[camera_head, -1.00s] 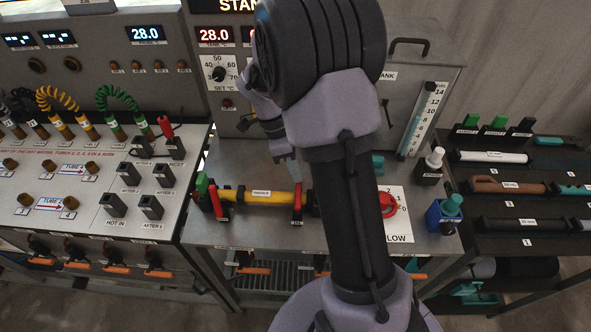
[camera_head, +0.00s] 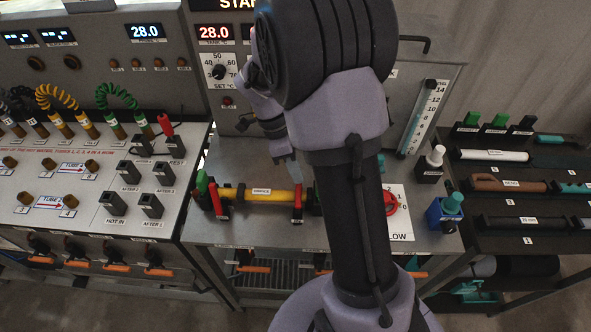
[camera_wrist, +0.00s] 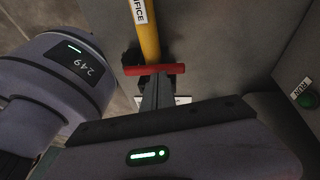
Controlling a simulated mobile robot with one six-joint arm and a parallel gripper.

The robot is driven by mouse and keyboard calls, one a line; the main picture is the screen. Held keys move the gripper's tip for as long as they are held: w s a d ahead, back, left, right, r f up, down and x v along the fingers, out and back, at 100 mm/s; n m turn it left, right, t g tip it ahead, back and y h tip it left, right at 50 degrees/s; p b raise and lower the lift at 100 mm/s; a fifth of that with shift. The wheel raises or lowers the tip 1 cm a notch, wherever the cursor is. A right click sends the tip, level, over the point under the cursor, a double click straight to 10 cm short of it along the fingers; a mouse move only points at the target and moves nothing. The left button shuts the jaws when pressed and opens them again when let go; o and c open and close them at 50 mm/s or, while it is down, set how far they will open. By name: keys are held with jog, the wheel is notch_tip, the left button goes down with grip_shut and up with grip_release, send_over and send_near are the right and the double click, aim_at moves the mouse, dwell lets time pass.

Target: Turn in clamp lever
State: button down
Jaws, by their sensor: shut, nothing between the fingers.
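A yellow tube (camera_head: 262,196) with a label lies across the steel bench, held at each end in a clamp. A red lever (camera_head: 220,203) stands at the left clamp, beside a green-topped part (camera_head: 202,183). Another red lever (camera_head: 297,203) is at the right clamp. My gripper (camera_head: 296,180) is just above this right lever, its fingers pointing down. In the wrist view the shut fingers (camera_wrist: 157,88) meet the red lever (camera_wrist: 172,69), which lies crosswise over the tube's end. I cannot tell whether they touch. The small labels by the clamps are unreadable.
A red dial (camera_head: 391,203) on a white scale plate is right of my arm, with a blue block (camera_head: 444,214) beyond it. The panel (camera_head: 120,200) with sockets and cables is at left. A dark rack (camera_head: 520,190) of tubes is at right. My arm hides the bench's middle.

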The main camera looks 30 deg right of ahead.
jog(key=w+d+p+v, duration=0.15)
jog(key=p+v, duration=0.45)
jog(key=v, duration=0.7)
jog(key=s+a+r+n+t+y+b, duration=0.1)
jog(key=s+a+n+t+b, duration=0.3)
jog(key=s+a+n, duration=0.4)
jog(key=s+a+r+n+t+y+b, duration=0.2)
jog(key=s+a+n+t+b, duration=0.2)
jog(key=s+a+n, duration=0.4)
jog(key=s+n+t, duration=0.1)
jog(key=s+n, duration=0.2)
jog(key=shift+s+r+y, duration=0.3)
jog(key=shift+s+y, duration=0.05)
jog(key=shift+y, duration=0.05)
